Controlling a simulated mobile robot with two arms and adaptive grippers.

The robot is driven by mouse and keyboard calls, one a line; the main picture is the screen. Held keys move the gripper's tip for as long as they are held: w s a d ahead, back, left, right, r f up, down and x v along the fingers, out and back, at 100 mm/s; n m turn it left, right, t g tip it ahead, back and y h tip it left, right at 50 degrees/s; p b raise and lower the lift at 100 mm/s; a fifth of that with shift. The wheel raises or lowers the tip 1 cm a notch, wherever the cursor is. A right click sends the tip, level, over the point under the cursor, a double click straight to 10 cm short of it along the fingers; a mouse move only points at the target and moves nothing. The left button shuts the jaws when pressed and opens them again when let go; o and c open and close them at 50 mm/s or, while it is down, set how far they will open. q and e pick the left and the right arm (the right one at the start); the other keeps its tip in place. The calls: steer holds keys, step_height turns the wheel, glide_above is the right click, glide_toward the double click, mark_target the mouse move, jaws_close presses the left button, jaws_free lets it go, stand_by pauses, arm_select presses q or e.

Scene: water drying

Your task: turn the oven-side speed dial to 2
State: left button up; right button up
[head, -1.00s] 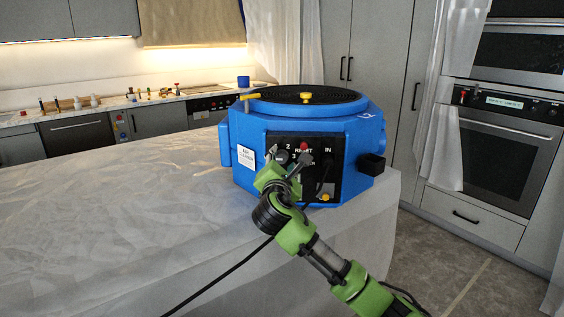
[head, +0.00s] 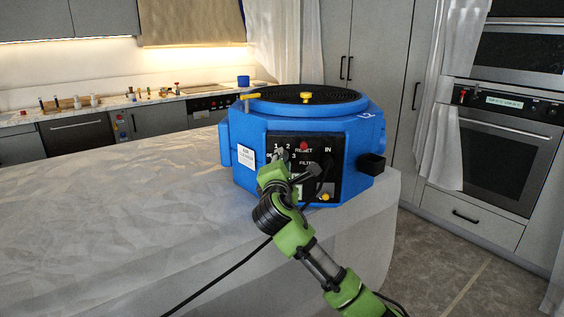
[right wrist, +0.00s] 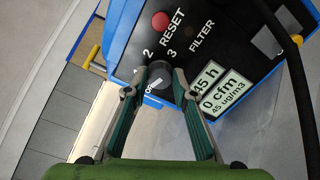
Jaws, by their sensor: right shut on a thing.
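The blue air cleaner (head: 270,190) stands on the covered counter, its black control panel (head: 312,143) facing me. The panel is marked 1, 2, 3, OFF, RESET and FILTER. The speed dial (right wrist: 159,72) is a dark round knob beside the numbers in the right wrist view. My right gripper (right wrist: 160,76) is shut on the dial, one finger on each side. In the head view the right gripper (head: 282,160) covers most of the dial. I cannot tell which mark the dial points at. My left gripper is not in view.
A red reset button (right wrist: 160,20) sits close to the dial. A dark cable (right wrist: 285,40) runs along the panel's right side. A plastic-covered counter (head: 110,210) spreads left, mostly clear. A wall oven (head: 505,150) stands at the right.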

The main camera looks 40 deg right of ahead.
steer(key=m+b, duration=0.1)
steer(key=m, duration=1.2)
steer(key=m+b, duration=0.1)
steer(key=m, duration=0.5)
steer(key=shift+w+a+f+m+b, duration=0.1)
steer(key=shift+f+m+b, duration=0.2)
steer(key=shift+f+b, duration=0.05)
stand_by(0.3)
steer(key=o, duration=1.1)
steer(key=shift+r, duration=0.1)
steer(key=v, duration=0.7)
steer(key=shift+a, duration=0.25)
